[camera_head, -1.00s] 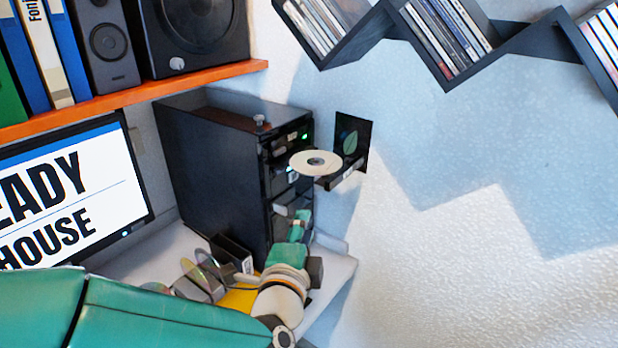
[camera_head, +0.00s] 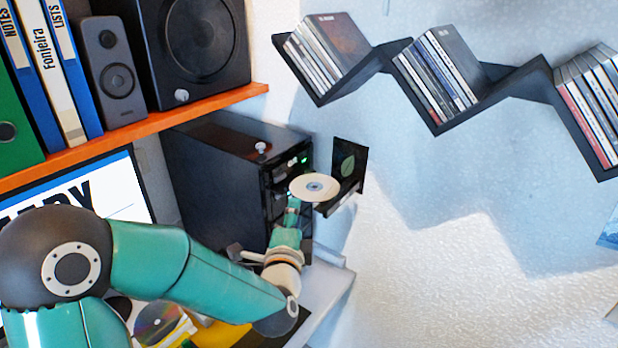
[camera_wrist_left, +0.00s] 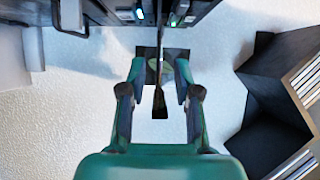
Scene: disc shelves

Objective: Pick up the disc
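The pale disc (camera_head: 314,187) shows in the head view in front of the black tower's right edge. It overlaps an open black case (camera_head: 349,166) with a green leaf mark. My left gripper (camera_head: 292,204) is just below and left of the disc, partly hidden by my arm. In the left wrist view my left gripper (camera_wrist_left: 160,76) is open, its two fingers apart. A thin dark shape seen edge-on runs between them, and the case (camera_wrist_left: 177,54) is behind. I cannot tell whether a finger touches the disc. My right gripper is not in view.
A black tower (camera_head: 222,180) stands left of the disc, under an orange shelf (camera_head: 190,107) with binders and speakers. A dark zigzag shelf (camera_head: 490,106) with several cases hangs on the wall at upper right.

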